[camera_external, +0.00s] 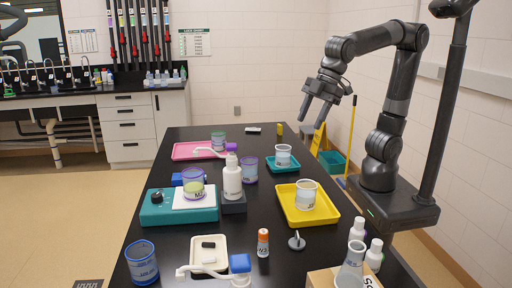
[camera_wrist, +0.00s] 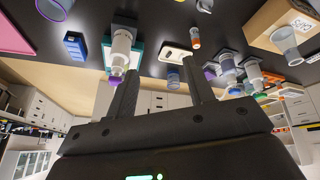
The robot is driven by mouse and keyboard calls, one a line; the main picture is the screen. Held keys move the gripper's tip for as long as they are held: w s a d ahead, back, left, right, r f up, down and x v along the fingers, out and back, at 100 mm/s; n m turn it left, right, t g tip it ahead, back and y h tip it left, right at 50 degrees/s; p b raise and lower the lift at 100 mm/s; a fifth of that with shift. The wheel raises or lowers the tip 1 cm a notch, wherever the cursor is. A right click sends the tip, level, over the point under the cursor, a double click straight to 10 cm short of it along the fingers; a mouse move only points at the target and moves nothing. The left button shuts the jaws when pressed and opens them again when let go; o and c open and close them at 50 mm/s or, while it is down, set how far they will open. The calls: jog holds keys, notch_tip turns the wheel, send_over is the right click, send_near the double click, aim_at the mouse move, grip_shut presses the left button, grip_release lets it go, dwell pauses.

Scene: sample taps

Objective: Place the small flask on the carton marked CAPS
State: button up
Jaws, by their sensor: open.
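A small clear, conical flask (camera_external: 350,268) is at the near right end of the bench, cut by the bottom edge of the external view. It overlaps the tan carton (camera_external: 320,279), whose dark lettering is only partly in view. The wrist view shows the carton (camera_wrist: 268,22) at top right with lettering, and the clear flask (camera_wrist: 288,42) against it. I cannot tell for certain whether the flask stands on the carton or beside it. My gripper (camera_external: 314,113) is open and empty, high above the right side of the bench, well apart from both. Its fingers also show in the wrist view (camera_wrist: 160,78).
White bottles (camera_external: 357,229) stand close behind the carton. A yellow tray (camera_external: 328,214) with a beaker, a teal tray (camera_external: 292,166), a grey hook stand (camera_external: 297,241) and an orange-capped vial (camera_external: 263,243) are nearby. A white bottle (camera_external: 232,178) stands mid-bench. Bare black bench lies around the hook stand.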

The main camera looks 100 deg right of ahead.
jog(key=s+d+f+m, duration=0.3)
jog(key=s+d, duration=0.4)
jog(key=d, duration=0.2)
jog(key=s+d+f+m+h, duration=0.1)
jog(key=s+d+f+m, duration=0.2)
jog(key=s+d, duration=0.4)
jog(key=shift+s+d+f+t, duration=0.2)
jog(key=shift+d+f+t, duration=0.25)
jog(key=shift+d, duration=0.7)
